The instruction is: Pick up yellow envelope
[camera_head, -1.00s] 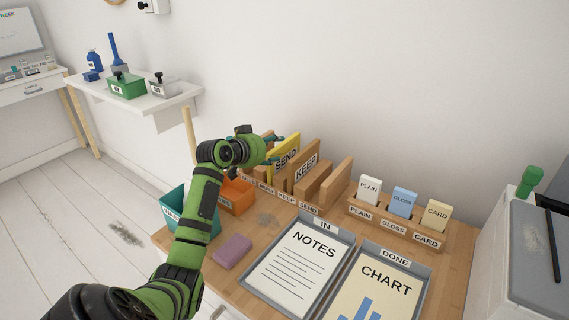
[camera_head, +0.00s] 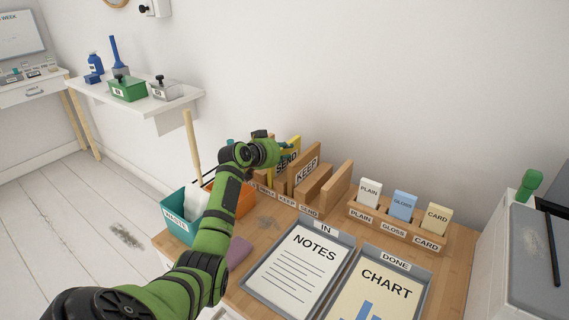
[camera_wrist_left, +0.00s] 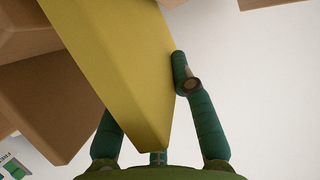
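The yellow envelope (camera_head: 296,142) stands upright in the wooden sorter (camera_head: 310,172) at the back of the desk, by the SEND label. My left gripper (camera_head: 286,151) is at its upper left part. In the left wrist view the envelope (camera_wrist_left: 125,60) runs down between the green fingers of my left gripper (camera_wrist_left: 160,75). The right-hand fingertip is against or very close to its edge. The other fingertip is hidden behind the envelope, so I cannot tell whether the fingers grip it. My right gripper is not in view.
An orange bin (camera_head: 243,203) and a teal waste bin (camera_head: 176,226) are at the left, beside my arm. The notes tray (camera_head: 345,240) and card holder (camera_head: 395,224) lie to the right. Above the sorter is clear.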

